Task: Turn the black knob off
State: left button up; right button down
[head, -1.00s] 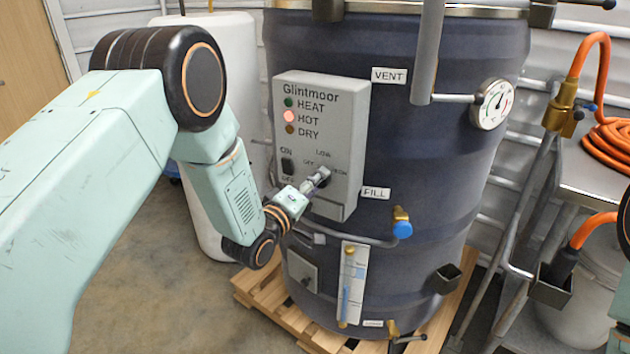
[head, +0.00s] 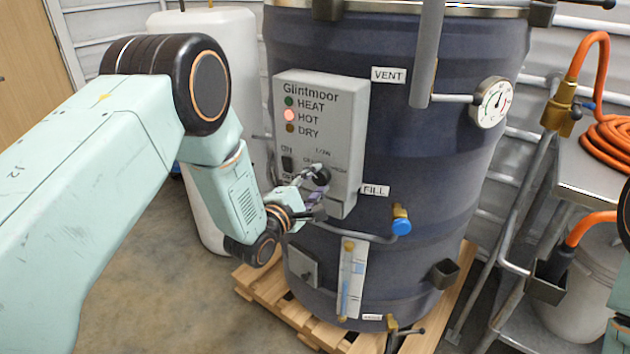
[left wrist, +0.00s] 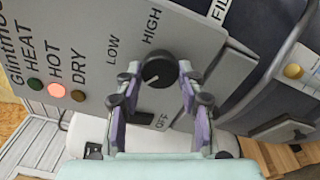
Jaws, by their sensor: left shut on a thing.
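The black knob (left wrist: 158,70) sits on the grey Glintmoor control box (head: 345,130), with LOW and HIGH printed around it. In the left wrist view its white mark points to the lower left, towards one finger. My left gripper (left wrist: 158,78) has one finger on each side of the knob and is shut on it. In the head view the knob (head: 321,176) shows beside the gripper's upper finger. Any label behind the left finger is hidden. My right gripper is not in view.
A black rocker switch (head: 287,164) is left of the knob, and a red HOT lamp (head: 289,116) glows above. The box is on a dark blue drum (head: 430,150). A pipe with a blue-handled valve (head: 402,227) runs below. A white tank (head: 215,60) stands behind my left arm.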

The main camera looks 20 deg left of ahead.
pick_arm(q)
jog(key=shift+n, duration=0.5)
jog(key=o, duration=1.2)
jog(key=v, duration=1.2)
jog(key=shift+s, duration=0.1)
jog(key=shift+f, duration=0.1)
